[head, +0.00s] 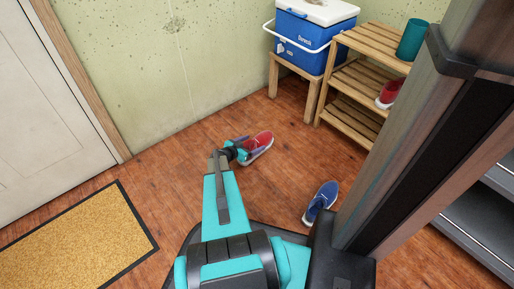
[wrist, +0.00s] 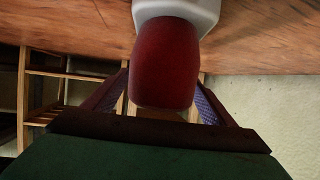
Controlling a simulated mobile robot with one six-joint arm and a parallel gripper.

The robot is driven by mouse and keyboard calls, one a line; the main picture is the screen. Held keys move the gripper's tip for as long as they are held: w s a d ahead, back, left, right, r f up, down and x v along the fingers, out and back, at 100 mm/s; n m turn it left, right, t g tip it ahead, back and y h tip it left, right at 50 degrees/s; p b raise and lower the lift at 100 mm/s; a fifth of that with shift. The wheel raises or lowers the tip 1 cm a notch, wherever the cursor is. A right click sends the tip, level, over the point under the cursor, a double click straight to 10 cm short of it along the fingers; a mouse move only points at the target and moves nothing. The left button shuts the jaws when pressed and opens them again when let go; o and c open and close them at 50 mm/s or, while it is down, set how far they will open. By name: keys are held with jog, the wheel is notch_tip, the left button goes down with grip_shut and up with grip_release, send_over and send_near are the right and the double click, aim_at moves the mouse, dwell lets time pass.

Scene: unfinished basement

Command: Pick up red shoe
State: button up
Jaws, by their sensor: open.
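A red shoe (head: 261,142) with a pale sole lies on the wooden floor near the wall. My gripper (head: 241,151) is low at its near left side in the head view and partly hides it. In the wrist view the shoe's rounded red end (wrist: 166,65) fills the space between my two open fingers (wrist: 162,98), with its pale sole above. I cannot tell whether the fingers touch it. A second red shoe (head: 388,94) sits on the slatted wooden rack (head: 352,84).
A blue shoe (head: 320,201) lies on the floor to the right of my arm. A blue and white cooler (head: 311,30) stands on a wooden stool (head: 312,88). A teal cup (head: 411,40) tops the rack. A yellow doormat (head: 75,236) lies at left. A post (head: 412,130) blocks the right.

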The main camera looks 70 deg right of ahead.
jog(key=c, duration=1.7)
jog(key=shift+r, duration=0.1)
jog(key=shift+r+p, duration=0.3)
jog(key=shift+r, duration=0.1)
notch_tip(320, 180, up, 3)
jog(key=shift+r+p, duration=0.1)
jog(key=shift+p, duration=0.7)
jog(key=s+a+p, duration=0.1)
jog(key=s+a, duration=0.1)
jog(key=a, duration=0.2)
jog(key=s+a, duration=0.3)
jog(key=a, duration=0.2)
jog(key=s+a+r+p, duration=0.1)
jog(key=s+a, duration=0.2)
jog(key=a, duration=0.1)
jog(key=shift+a+p, duration=0.3)
jog(key=shift+a, duration=0.1)
